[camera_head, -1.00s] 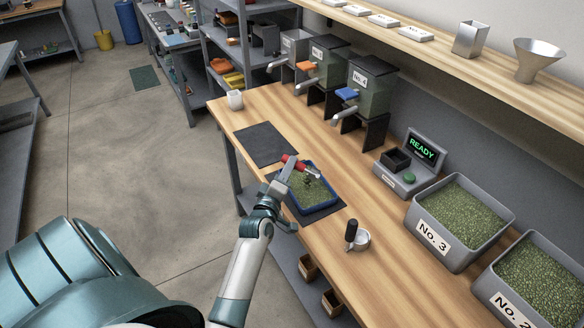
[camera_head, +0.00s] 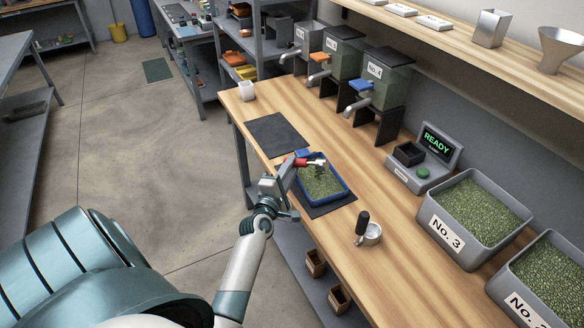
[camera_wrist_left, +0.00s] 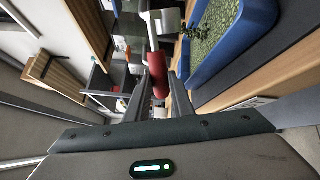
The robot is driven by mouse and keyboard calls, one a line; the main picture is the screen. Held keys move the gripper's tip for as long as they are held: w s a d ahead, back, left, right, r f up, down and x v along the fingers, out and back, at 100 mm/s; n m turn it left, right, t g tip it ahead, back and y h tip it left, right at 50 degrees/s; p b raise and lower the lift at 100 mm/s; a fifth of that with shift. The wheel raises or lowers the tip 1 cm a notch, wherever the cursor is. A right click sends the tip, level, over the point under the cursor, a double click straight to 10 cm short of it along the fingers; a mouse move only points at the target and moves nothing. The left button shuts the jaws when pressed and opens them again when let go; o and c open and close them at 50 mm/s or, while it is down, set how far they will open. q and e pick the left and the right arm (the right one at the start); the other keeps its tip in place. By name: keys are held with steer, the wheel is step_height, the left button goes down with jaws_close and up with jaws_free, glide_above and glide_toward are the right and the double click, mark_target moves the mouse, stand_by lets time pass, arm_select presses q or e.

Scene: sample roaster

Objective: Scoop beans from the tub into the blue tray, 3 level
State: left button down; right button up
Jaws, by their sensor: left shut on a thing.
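The blue tray (camera_head: 343,185) lies on a dark mat on the bench and holds a bed of green beans; it also shows in the left wrist view (camera_wrist_left: 262,15). My left gripper (camera_head: 291,168) is shut on the red handle of a tool (camera_head: 302,162), at the tray's left side. In the left wrist view the red handle (camera_wrist_left: 158,72) sits between the fingers, with a pale shaft and a metal end beyond it. Whether the tool touches the beans I cannot tell. The No. 3 tub (camera_head: 449,232) is full of green beans. A black-handled metal scoop (camera_head: 371,234) rests on the bench.
A second bean tub (camera_head: 507,287) stands at the lower right. A READY device (camera_head: 413,172) stands behind the tray, and several dispensers (camera_head: 379,92) line the back. An empty dark mat (camera_head: 274,134) and a white cup (camera_head: 246,90) lie farther left. Bare bench surrounds the scoop.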

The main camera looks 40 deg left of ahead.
arm_select(q)
steer(key=shift+s+a+f+n+b, duration=0.1)
steer(key=shift+a+f+n+b, duration=0.1)
steer(key=shift+f+n, duration=0.35)
steer(key=shift+a+f+n+b, duration=0.1)
steer(key=shift+f+n+b, duration=0.15)
steer(key=shift+n, duration=0.5)
steer(key=shift+r, duration=0.1)
stand_by(0.5)
steer(key=shift+r+p, duration=1.4)
steer(key=shift+p, duration=0.25)
